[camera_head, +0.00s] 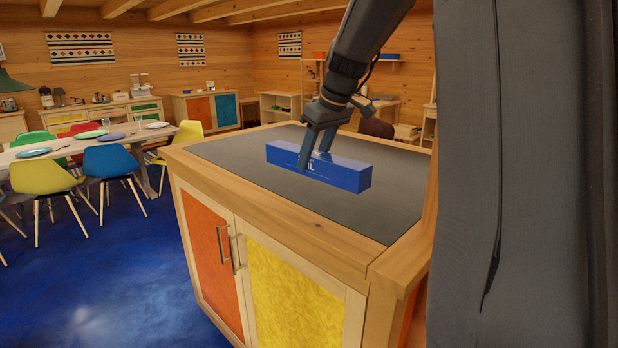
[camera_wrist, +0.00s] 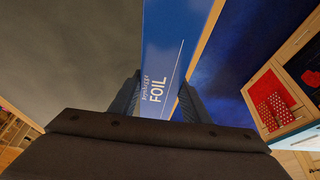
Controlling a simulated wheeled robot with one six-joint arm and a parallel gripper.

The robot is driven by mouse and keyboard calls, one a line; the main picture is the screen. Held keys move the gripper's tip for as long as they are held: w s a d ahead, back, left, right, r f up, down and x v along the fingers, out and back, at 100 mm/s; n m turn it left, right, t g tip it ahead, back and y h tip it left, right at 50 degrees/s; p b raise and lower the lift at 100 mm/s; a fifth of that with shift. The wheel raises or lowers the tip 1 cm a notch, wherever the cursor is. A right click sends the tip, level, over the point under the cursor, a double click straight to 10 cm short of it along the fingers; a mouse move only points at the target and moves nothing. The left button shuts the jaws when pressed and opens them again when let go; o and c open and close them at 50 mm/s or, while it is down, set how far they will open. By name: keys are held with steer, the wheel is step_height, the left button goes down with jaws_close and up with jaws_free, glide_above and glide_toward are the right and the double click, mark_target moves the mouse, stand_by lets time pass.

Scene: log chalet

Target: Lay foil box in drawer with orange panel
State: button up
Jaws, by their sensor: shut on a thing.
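The foil box (camera_head: 345,172) is a long blue box lying level over the dark top of the wooden cabinet in the head view. In the wrist view the foil box (camera_wrist: 160,50) runs away between the fingers, its white "FOIL" lettering showing. My gripper (camera_head: 316,160) points down and is shut across the box near its middle. In the wrist view my gripper (camera_wrist: 160,100) has one finger on each side of it. I cannot tell whether the box touches the top. The near cabinet has an orange panel (camera_head: 209,255) with a handle; I cannot see an open drawer with an orange panel.
The cabinet top (camera_head: 230,152) is otherwise clear, with a raised wooden edge. A yellow panel (camera_head: 290,290) is beside the orange one. A dining table (camera_head: 70,147) with several coloured chairs stands at left. The wrist view shows a red dotted item (camera_wrist: 272,100) at right. Blue floor lies between.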

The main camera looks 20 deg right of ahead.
mark_target(318, 156)
steer(key=p+v, duration=0.3)
steer(key=a+p+v, duration=0.1)
steer(key=p+v, duration=0.1)
steer(key=v, duration=0.1)
steer(key=p+v, duration=0.3)
steer(key=shift+w+a+r+p, duration=0.2)
steer(key=shift+w+r+p, duration=0.15)
steer(key=shift+r, duration=0.15)
steer(key=shift+r, duration=0.15)
